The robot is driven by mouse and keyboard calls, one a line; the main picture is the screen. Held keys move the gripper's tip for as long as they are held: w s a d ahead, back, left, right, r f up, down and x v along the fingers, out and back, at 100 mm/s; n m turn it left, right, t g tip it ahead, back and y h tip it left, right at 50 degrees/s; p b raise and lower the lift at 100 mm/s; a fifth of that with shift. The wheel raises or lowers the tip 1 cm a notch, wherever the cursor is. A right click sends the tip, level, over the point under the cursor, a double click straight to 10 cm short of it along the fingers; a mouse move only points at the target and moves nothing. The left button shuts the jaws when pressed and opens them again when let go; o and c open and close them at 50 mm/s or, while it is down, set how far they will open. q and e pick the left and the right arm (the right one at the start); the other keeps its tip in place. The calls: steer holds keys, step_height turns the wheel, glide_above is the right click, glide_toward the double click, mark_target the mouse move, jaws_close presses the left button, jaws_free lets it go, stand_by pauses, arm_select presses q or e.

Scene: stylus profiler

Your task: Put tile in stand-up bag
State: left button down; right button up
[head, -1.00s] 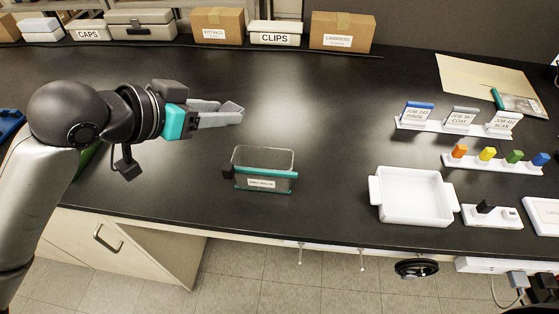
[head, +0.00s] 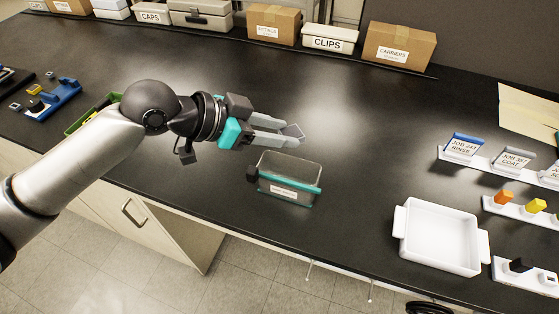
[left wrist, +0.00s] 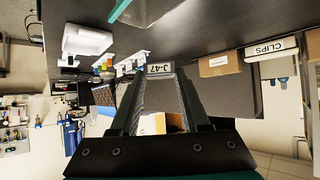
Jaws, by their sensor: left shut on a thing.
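My left gripper (head: 288,132) is shut on a small grey tile (head: 294,131), held at the fingertips. In the left wrist view the tile (left wrist: 160,68) shows a "J-47" label between the fingers. The stand-up bag (head: 287,196) is clear with a teal band and a white label, and stands open-topped on the black bench. In the head view the tile appears just beyond the bag's back rim and apart from it. Part of the bag (left wrist: 145,12) shows at the top of the left wrist view. My right gripper is not in view.
A white tray (head: 438,238) stands right of the bag. Job-card stands (head: 463,148) and a row of coloured pieces (head: 505,198) are at the right. Boxes, including a CLIPS box (head: 329,39), line the back. The bench around the bag is clear.

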arm_select(q)
step_height(320, 180, down, 8)
steer(key=shift+r+b, duration=0.25)
steer(key=shift+b, duration=0.2)
steer(key=shift+f, duration=0.45)
steer(key=shift+c, duration=1.9)
jaws_free()
steer(key=v, duration=1.2)
steer(key=shift+r, duration=0.5)
